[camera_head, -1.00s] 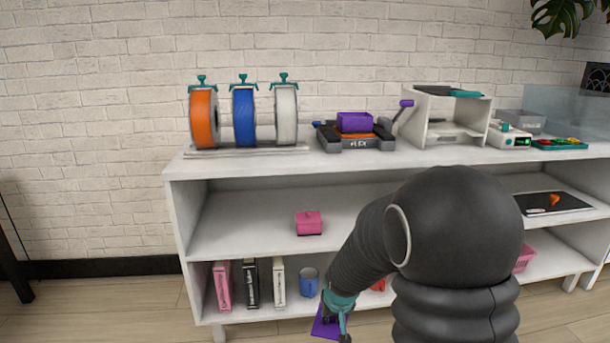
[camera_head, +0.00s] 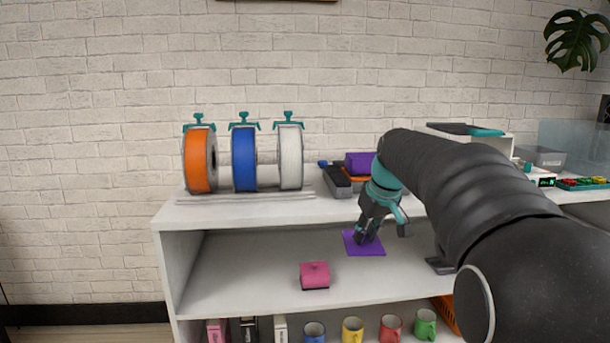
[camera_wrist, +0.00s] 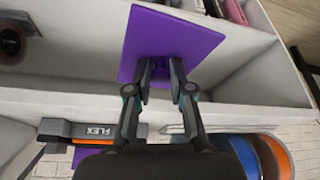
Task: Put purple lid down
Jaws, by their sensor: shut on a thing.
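The purple lid (camera_head: 358,247) is a flat square plate at the level of the middle shelf, right of and behind the pink box. My gripper (camera_head: 367,238) is shut on it from above. I cannot tell whether the lid touches the shelf. A purple box (camera_head: 360,162) sits on the black and grey device on the top board, partly hidden by my arm.
The middle shelf (camera_head: 235,270) is bare around the pink box (camera_head: 315,274). The top board's front edge is close to my gripper. Orange, blue and white spools (camera_head: 245,158) stand at top left. Several mugs (camera_head: 352,330) stand on the bottom shelf.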

